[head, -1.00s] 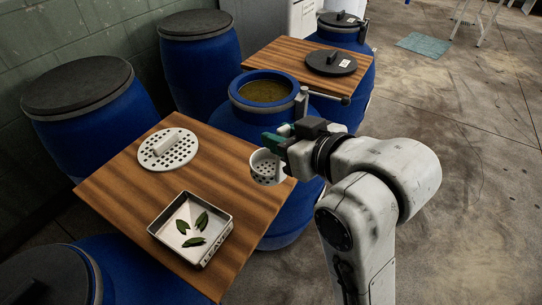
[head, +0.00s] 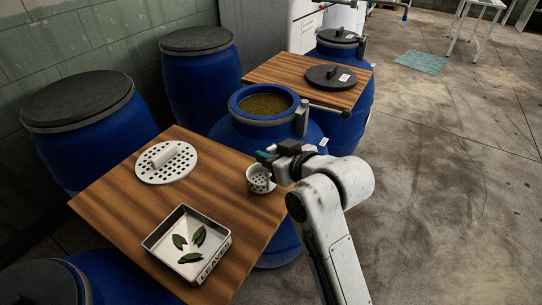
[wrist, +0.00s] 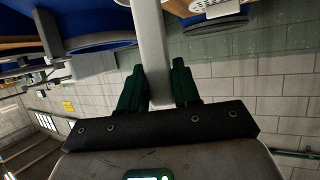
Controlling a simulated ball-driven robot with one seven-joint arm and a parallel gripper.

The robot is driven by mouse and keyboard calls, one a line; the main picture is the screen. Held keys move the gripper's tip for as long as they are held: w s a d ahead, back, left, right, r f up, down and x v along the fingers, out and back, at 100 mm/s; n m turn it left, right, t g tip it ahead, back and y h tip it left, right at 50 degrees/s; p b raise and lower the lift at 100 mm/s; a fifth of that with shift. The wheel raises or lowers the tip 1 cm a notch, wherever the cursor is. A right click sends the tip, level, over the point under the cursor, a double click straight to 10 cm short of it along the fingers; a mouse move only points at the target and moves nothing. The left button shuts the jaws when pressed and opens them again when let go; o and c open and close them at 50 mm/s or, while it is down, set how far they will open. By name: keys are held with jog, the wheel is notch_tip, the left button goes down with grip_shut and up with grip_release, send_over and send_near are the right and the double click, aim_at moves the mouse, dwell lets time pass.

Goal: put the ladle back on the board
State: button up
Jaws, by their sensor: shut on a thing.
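The ladle has a white perforated cup (head: 259,180), seen in the head view at the right part of the near wooden board (head: 125,205). My gripper (head: 268,157) is shut on the ladle's pale handle. In the wrist view the green fingers of my gripper (wrist: 158,88) close on both sides of the handle (wrist: 154,50). The cup appears over the board near its right corner; I cannot tell whether it touches the wood.
A white perforated disc (head: 180,168) and a tray labelled LEAVES (head: 215,262) with several leaves lie on the near board. An open blue barrel (head: 232,128) stands just behind my gripper. A farther board (head: 290,78) holds a black lid (head: 322,75).

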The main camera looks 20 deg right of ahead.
jog(key=shift+f, duration=0.4)
jog(key=o, duration=1.1)
jog(key=shift+c, duration=0.2)
jog(key=v, duration=1.2)
jog(key=s+d+f+m+g+h, duration=0.1)
jog(key=s+d+f+g, duration=0.15)
jog(key=s+f, duration=0.5)
jog(key=s+d+f+m+g+h, duration=0.1)
jog(key=s+f+g, duration=0.3)
jog(key=f, duration=0.7)
jog(key=s+f+g, duration=0.2)
jog(key=s+f, duration=0.2)
jog(key=s, duration=0.2)
jog(key=s+d+f+m+g+h, duration=0.1)
jog(key=s+f+g, duration=0.2)
jog(key=s, duration=0.4)
jog(key=shift+s+d+f, duration=0.3)
jog(key=shift+d+f, duration=0.05)
jog(key=shift+f, duration=0.55)
jog(key=shift+g, duration=0.25)
